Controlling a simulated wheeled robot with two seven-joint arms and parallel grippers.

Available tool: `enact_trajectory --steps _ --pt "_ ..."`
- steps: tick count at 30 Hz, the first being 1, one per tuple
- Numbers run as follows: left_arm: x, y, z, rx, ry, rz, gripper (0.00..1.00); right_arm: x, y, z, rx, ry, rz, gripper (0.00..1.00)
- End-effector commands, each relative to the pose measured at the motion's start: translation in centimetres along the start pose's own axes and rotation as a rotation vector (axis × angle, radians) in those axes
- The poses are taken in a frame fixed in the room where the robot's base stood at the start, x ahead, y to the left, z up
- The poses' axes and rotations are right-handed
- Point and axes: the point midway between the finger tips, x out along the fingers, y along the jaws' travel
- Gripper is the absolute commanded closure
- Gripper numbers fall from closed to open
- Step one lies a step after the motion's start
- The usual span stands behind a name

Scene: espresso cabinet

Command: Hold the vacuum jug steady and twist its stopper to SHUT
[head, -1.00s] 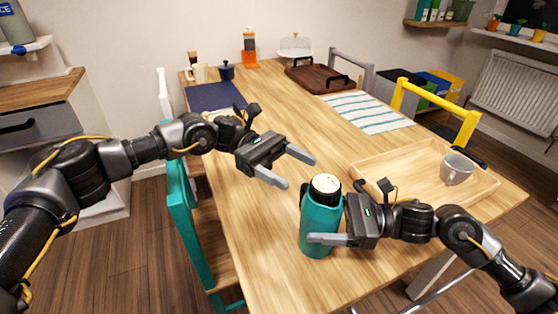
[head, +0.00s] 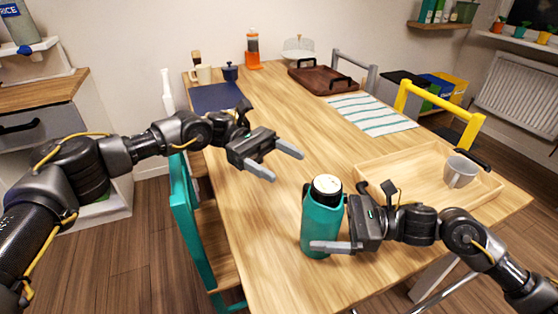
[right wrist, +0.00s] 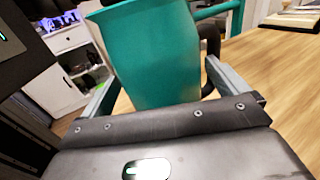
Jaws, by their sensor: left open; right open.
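The teal vacuum jug (head: 320,222) stands upright near the table's front edge. Its stopper (head: 327,186) has a pale top in a dark collar; its marking is too small to read. My right gripper (head: 328,228) is open at the jug's side, low on its body. In the right wrist view the jug (right wrist: 155,55) stands between the two open fingers (right wrist: 160,85); I cannot tell whether they touch it. My left gripper (head: 287,162) is open and empty, above the table, behind and left of the stopper.
A wooden tray (head: 400,168) with a grey mug (head: 460,172) lies right of the jug. A striped mat (head: 370,113), a brown tray (head: 318,80) and a navy mat (head: 216,97) lie farther back. The table's middle is clear. A teal chair (head: 190,225) stands at left.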

Motion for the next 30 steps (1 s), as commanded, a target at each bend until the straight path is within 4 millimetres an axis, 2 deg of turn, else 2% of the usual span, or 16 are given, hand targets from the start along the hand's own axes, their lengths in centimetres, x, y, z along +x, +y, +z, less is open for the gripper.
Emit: enact_trajectory --steps 5,12,18,26,30 --pt "0.0 0.0 0.0 0.0 0.0 0.0 0.28 -1.1 0.0 0.0 0.0 0.001 -0.001 0.01" --pt "0.0 0.0 0.0 0.0 0.0 0.0 0.28 -5.1 0.0 -0.1 0.001 0.003 -0.003 0.01" --pt "0.0 0.0 0.0 0.0 0.0 0.0 0.28 -7.2 0.0 -0.1 0.001 0.001 -0.002 0.01" --pt "0.0 0.0 0.0 0.0 0.0 0.0 0.28 -7.6 0.0 0.0 0.0 -0.001 -0.001 0.01" --pt "0.0 0.0 1.4 0.001 0.0 -0.001 0.28 -7.6 0.0 1.3 0.0 0.0 -0.001 0.01"
